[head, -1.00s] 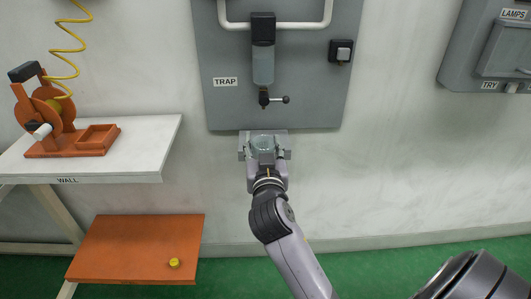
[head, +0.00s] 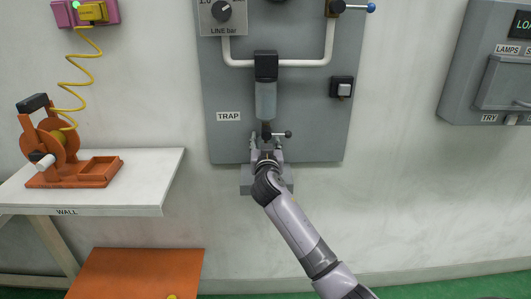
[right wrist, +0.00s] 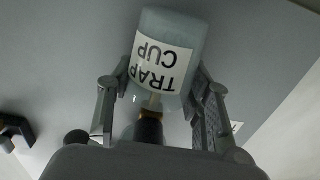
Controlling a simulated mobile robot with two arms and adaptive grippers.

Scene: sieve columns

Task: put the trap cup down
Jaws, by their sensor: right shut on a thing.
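The trap cup (right wrist: 165,60) is a pale translucent cup with a white label reading TRAP CUP, upside down in the right wrist view. My right gripper (right wrist: 160,85) has a finger on each side of it and is shut on it. In the head view the right gripper (head: 266,145) is just below the trap (head: 265,100) on the grey panel and mostly hides the cup. The trap's drain end (right wrist: 151,115), dark with a gold ring, shows by the cup's mouth. Whether they touch I cannot tell. My left gripper is not in view.
A small grey shelf (head: 246,183) sits at the panel's foot, below the right gripper and partly hidden by it. A lever with a ball end (head: 288,134) sticks out beside the drain. A white table (head: 145,180) with an orange reel stands left. An orange board (head: 140,268) is lower left.

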